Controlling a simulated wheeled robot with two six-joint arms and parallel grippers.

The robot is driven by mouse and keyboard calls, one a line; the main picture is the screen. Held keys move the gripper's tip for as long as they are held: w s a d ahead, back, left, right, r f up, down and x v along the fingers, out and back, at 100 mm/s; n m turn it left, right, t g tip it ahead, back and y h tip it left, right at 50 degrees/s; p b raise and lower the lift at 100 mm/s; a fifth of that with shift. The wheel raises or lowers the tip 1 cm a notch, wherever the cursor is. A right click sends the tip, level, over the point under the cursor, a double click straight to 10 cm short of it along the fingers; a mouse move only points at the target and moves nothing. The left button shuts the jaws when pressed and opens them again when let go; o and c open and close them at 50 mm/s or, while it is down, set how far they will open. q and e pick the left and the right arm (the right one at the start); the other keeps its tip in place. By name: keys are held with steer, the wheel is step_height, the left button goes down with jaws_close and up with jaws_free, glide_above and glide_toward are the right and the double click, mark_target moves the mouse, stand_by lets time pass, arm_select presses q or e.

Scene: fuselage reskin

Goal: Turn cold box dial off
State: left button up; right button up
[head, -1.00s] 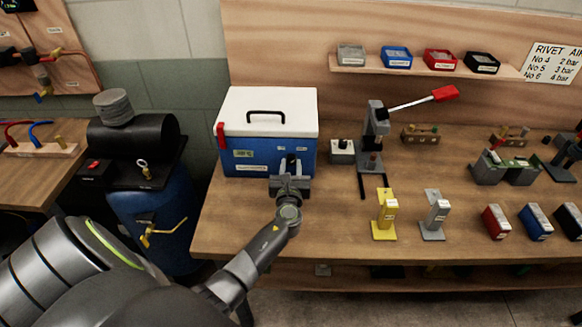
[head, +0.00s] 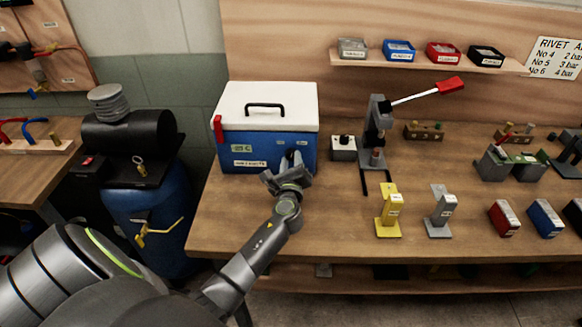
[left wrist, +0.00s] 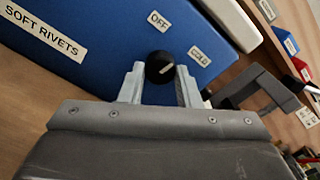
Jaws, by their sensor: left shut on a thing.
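The cold box (head: 268,130) is a blue box with a white lid, standing on the left of the bench. Its black dial (left wrist: 160,67) is on the blue front, between labels OFF (left wrist: 158,20) and COLD (left wrist: 199,56) in the left wrist view. A light mark on the dial's face points between up and right, nearer the COLD side. My left gripper (left wrist: 160,80) is shut on the dial, one finger on each side of it. In the head view, my left gripper (head: 290,165) hides the dial. My right gripper is not in view.
A small grey box with a black knob (head: 343,147) and a press with a red-handled lever (head: 376,135) stand right of the cold box. Yellow (head: 388,212) and grey (head: 440,212) stands are nearer the front. The bench front left (head: 225,225) is clear.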

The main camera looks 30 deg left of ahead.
arm_select(q)
steer(key=n+b, duration=0.3)
steer(key=n, duration=0.2)
steer(key=shift+f+n+b, duration=0.15)
steer(key=shift+n+b, duration=0.15)
steer(key=n+b, duration=0.2)
steer(key=n, duration=0.1)
steer(key=shift+n+b, duration=0.7)
steer(key=shift+n, duration=0.5)
steer(key=o, duration=1)
steer(key=shift+r, duration=0.2)
